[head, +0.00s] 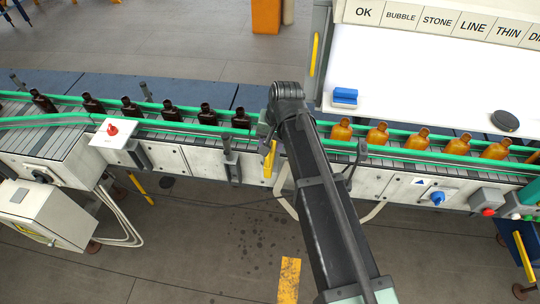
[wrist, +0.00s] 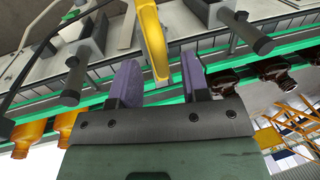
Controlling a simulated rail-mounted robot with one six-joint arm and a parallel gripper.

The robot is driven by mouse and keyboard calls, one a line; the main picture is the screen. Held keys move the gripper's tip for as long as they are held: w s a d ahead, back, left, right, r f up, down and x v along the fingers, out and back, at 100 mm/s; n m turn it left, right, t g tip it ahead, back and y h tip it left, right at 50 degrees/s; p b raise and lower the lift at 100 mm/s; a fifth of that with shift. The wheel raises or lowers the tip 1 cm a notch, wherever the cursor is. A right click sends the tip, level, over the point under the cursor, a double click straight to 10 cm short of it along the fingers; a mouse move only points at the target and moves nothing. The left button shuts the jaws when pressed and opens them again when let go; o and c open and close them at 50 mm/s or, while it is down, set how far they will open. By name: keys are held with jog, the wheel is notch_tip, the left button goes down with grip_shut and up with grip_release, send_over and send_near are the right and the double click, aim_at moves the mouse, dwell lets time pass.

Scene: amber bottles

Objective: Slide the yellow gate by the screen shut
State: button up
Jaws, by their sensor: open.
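The yellow gate (head: 268,160) shows as a short upright yellow piece at the near side of the conveyor, just left of my arm and near the screen's lower left corner. In the wrist view its curved yellow part (wrist: 153,40) reaches down between the two purple fingers of my gripper (wrist: 160,62). The fingers are open, with a gap on each side of the yellow part; I see no clear contact. In the head view my wrist and arm cover the conveyor around the gate, and the fingers are hidden. How far the gate stands open cannot be told.
Dark brown bottles (head: 125,106) stand on the conveyor left of my arm; lighter amber bottles (head: 378,134) stand to its right. Green rails (head: 185,124) run along it. The white screen (head: 430,75) stands behind, with a blue block (head: 345,96) and black disc (head: 505,120).

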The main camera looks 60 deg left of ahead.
jog(key=shift+a+f, duration=0.1)
jog(key=shift+f, duration=0.8)
jog(key=shift+s+r, duration=0.1)
jog(key=shift+r, duration=0.1)
grip_shut()
jog(key=w+a, duration=0.2)
jog(key=a, duration=0.1)
jog(key=w+a, duration=0.1)
jog(key=a, duration=0.1)
jog(key=shift+w+a, duration=0.25)
jog(key=shift+w, duration=0.15)
grip_release()
